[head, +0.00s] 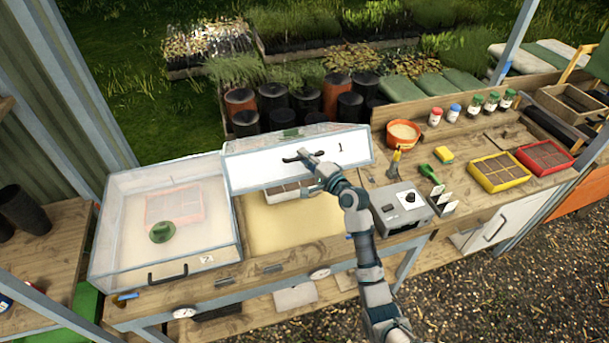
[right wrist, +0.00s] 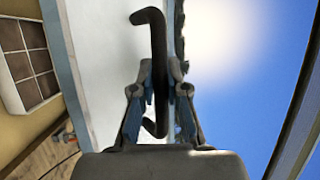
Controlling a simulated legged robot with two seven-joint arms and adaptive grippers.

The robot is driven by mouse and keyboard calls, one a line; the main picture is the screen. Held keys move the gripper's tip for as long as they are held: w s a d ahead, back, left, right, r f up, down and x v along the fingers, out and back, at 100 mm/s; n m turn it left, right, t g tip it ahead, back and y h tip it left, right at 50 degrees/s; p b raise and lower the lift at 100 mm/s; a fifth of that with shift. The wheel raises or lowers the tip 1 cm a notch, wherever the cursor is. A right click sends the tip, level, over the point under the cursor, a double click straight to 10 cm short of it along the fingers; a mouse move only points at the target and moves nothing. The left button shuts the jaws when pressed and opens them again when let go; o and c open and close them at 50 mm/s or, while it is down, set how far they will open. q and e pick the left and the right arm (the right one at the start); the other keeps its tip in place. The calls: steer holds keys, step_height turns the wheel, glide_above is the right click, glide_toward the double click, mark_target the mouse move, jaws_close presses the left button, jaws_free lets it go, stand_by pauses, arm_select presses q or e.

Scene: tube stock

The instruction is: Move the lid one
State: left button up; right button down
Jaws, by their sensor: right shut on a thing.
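Lid one (head: 250,172), a clear panel with a pale frame and a "1" on it, is tilted up over the middle bin of the bench. Its dark handle (head: 290,158) is on the front edge. My right gripper (head: 308,160) is shut on this handle. In the right wrist view the fingers (right wrist: 160,88) close around the dark bar (right wrist: 157,35), with the lid's pale panel (right wrist: 100,50) beside it. The bin below has a sandy floor (head: 290,232) and a pale tray (head: 285,192) partly hidden by the lid and my arm. My left gripper is out of view.
Lid two (head: 125,215) lies shut over the left bin, with a green object and a reddish tray beneath it. A grey control box (head: 400,208) stands right of the open bin. Yellow (head: 499,172) and red (head: 545,157) trays sit further right.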

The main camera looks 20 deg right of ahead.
mark_target(299, 140)
steer(key=w+r, duration=0.1)
steer(key=w+a+r+p, duration=0.1)
steer(key=w+r, duration=0.1)
steer(key=shift+r, duration=0.2)
steer(key=shift+w+d+r, duration=0.15)
steer(key=shift+w+r, duration=0.1)
steer(key=shift+w, duration=0.15)
steer(key=c, duration=1.2)
jaws_free()
steer(key=shift+a+r, duration=0.1)
steer(key=shift+a, duration=0.25)
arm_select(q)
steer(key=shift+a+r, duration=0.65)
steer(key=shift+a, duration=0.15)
arm_select(e)
steer(key=v, duration=1.1)
steer(key=shift+s+d, duration=0.1)
steer(key=shift+s, duration=0.2)
